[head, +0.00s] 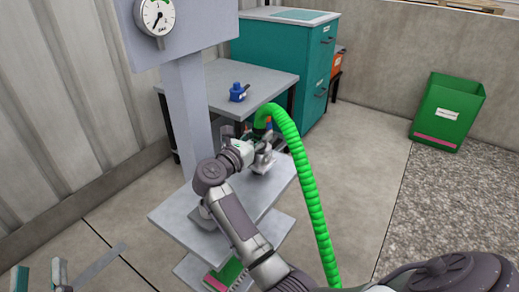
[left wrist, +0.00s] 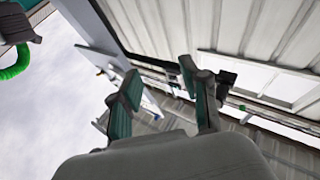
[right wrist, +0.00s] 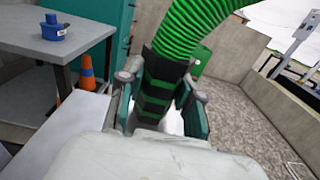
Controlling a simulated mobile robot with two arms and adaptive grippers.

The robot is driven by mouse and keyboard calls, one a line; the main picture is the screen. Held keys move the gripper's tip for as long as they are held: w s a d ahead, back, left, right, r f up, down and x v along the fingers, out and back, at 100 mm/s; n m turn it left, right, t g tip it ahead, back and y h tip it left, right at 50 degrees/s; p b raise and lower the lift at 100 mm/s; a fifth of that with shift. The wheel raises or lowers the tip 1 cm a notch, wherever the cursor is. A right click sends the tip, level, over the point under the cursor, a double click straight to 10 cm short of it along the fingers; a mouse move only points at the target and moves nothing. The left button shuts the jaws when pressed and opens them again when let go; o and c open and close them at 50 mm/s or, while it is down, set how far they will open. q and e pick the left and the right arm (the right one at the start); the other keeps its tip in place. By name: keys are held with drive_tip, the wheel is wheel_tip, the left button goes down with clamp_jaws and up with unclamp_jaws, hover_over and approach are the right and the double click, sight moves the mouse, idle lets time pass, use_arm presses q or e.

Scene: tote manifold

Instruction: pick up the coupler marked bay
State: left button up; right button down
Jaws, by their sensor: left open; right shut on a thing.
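A bright green ribbed hose (head: 309,190) ends in a dark coupler with green bands (right wrist: 157,88). My right gripper (right wrist: 160,103) is shut on this coupler, with one finger on each side of it. In the head view the right gripper (head: 263,148) is over the grey stand, with the hose arching up from it. No marking on the coupler can be read. My left gripper (head: 40,274) is at the lower left of the head view, open and empty. Its spread teal fingers also show in the left wrist view (left wrist: 163,95).
A grey table (head: 225,78) carries a small blue fitting (head: 238,93). A post with a gauge (head: 156,17) rises beside the grey stand (head: 172,217). A teal cabinet (head: 268,50) is behind. A green bin (head: 447,108) stands at the right wall. The floor between is open.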

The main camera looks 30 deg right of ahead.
sight(259, 126)
drive_tip(key=shift+r, duration=0.15)
drive_tip(key=shift+r, duration=0.15)
wheel_tip(259, 126, up, 4)
drive_tip(key=shift+f+p, duration=0.15)
drive_tip(key=shift+p, duration=0.6)
use_arm(q)
drive_tip(key=s+a+f+g+y+p, duration=0.1)
drive_tip(key=s+a+f+g+y, duration=0.1)
drive_tip(key=f+g, duration=0.4)
drive_tip(key=s+a+f+g+y+p, duration=0.2)
drive_tip(key=s+f+g, duration=0.2)
drive_tip(key=f+g, duration=0.3)
wheel_tip(259, 126, down, 5)
drive_tip(key=shift+a+f+n, duration=0.1)
drive_tip(key=shift+a+n, duration=0.05)
drive_tip(key=shift+n, duration=0.15)
use_arm(e)
drive_tip(key=s+d+r, duration=0.6)
drive_tip(key=d, duration=0.4)
drive_tip(key=shift+r, duration=0.4)
use_arm(q)
drive_tip(key=shift+p, duration=0.3)
use_arm(e)
drive_tip(key=shift+a, duration=0.15)
